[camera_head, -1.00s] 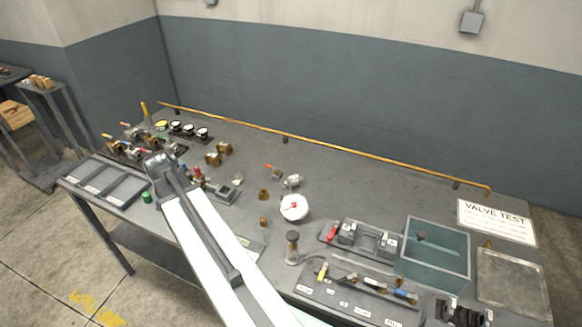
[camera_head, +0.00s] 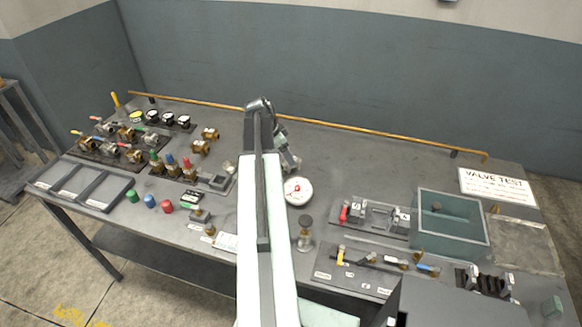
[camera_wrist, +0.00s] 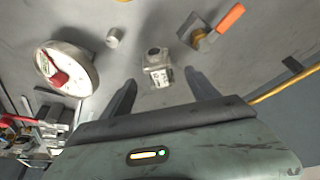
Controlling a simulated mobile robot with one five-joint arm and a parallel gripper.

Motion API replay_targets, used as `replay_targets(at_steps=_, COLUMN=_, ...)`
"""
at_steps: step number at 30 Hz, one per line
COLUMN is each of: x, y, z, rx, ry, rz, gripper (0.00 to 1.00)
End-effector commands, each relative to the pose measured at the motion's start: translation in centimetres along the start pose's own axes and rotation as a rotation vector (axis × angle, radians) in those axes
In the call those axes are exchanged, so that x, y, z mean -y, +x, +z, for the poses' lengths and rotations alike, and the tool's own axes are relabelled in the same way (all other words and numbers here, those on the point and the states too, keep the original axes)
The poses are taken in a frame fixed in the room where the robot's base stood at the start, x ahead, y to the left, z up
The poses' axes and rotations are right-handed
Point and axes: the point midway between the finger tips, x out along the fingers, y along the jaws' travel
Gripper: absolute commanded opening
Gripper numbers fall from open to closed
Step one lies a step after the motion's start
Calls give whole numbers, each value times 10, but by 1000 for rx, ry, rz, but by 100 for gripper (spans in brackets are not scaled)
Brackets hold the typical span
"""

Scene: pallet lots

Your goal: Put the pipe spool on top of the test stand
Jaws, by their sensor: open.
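A small silver piece with a round dark opening and a pale label (camera_wrist: 157,68), which looks like the pipe spool, lies on the bench. In the wrist view it sits just beyond and between the fingertips of my gripper (camera_wrist: 160,84), with gaps on both sides. My gripper is open and empty. In the head view my gripper (camera_head: 289,157) is low over the bench behind the white gauge, mostly hidden by my arm. A grey fixture with a red handle (camera_head: 375,216), perhaps the test stand, stands right of the gauge; I cannot be sure which fixture it is.
The white gauge (camera_wrist: 66,68) is close left of the piece, and an orange-handled valve (camera_wrist: 212,30) is close right. A clear box (camera_head: 452,226) stands at the right. Several valves and caps fill the left bench. A brass rail (camera_head: 350,132) runs along the back.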

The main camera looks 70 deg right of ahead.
Motion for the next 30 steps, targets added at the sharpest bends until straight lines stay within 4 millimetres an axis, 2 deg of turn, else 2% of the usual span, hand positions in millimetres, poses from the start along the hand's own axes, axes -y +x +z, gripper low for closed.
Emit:
replay_targets(at_steps=1, x=0, y=11, z=2, rx=0, ry=0, rz=0, gripper=69)
replay_targets(at_steps=4, x=0, y=9, z=0, rx=0, ry=0, rz=0, gripper=69)
replay_targets(at_steps=7, x=0, y=19, z=0, rx=1, ry=0, rz=0, gripper=69)
replay_targets(at_steps=12, x=-1, y=52, z=-4, rx=1, ry=1, rz=1, gripper=69)
replay_targets(at_steps=15, x=-1, y=63, z=-4, rx=1, ry=0, rz=1, gripper=69)
replay_targets(at_steps=22, x=-2, y=60, z=-7, rx=1, ry=0, rz=0, gripper=69)
replay_targets(at_steps=27, x=-2, y=60, z=-7, rx=1, ry=0, rz=1, gripper=22)
replay_targets(at_steps=29, x=-2, y=60, z=-7, rx=1, ry=1, rz=1, gripper=5)
replay_targets(at_steps=30, x=-2, y=60, z=-7, rx=1, ry=1, rz=1, gripper=0)
